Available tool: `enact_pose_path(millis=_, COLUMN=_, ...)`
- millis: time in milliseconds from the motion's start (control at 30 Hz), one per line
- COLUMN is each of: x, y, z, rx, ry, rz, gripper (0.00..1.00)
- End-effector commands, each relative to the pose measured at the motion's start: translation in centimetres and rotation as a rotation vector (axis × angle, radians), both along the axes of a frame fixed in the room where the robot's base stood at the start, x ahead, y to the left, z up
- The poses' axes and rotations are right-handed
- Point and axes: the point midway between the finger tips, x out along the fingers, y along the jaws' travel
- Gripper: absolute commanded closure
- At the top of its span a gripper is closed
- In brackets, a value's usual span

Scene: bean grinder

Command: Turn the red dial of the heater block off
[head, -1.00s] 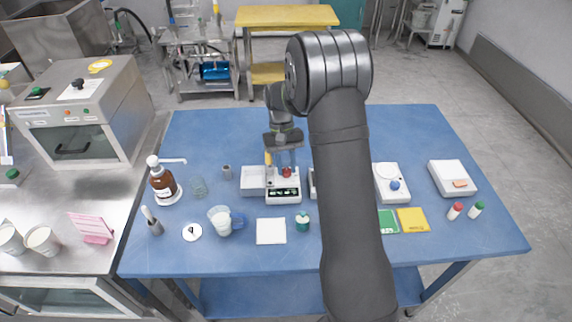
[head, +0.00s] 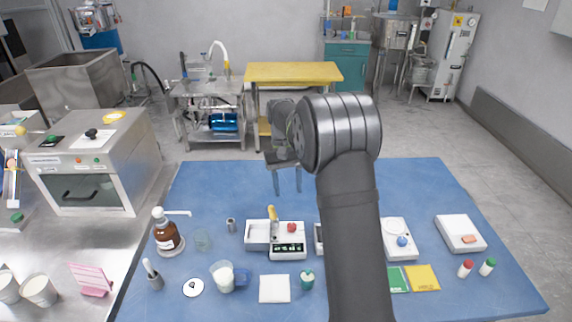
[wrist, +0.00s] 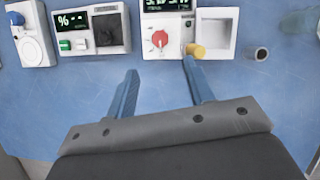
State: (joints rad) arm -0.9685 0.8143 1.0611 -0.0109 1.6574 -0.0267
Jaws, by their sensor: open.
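The heater block (head: 288,252) is a white device with a lit display, near the middle of the blue table. Its red dial (head: 291,228) sits on top; in the wrist view the red dial (wrist: 160,38) shows a pale pointer mark, its exact setting too small to read. The display (wrist: 166,4) shows green digits, partly cut off. My gripper (head: 287,192) is open and empty, raised clear of the dial. In the wrist view, the fingers of my gripper (wrist: 160,70) are spread and do not touch the dial.
A yellow-handled piece (head: 273,213) stands beside the dial, close to one finger in the wrist view. A white box with an open well (head: 257,232) is at its left. Another display device (wrist: 92,32) is nearby. A brown bottle (head: 167,238) and beakers stand further left.

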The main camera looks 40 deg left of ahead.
Motion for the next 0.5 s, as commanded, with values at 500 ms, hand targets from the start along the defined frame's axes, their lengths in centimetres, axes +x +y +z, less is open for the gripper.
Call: enact_pose_path(millis=500, x=1.4, y=2.1, z=6.1, rx=0.000, ry=0.000, rz=0.000, gripper=0.51)
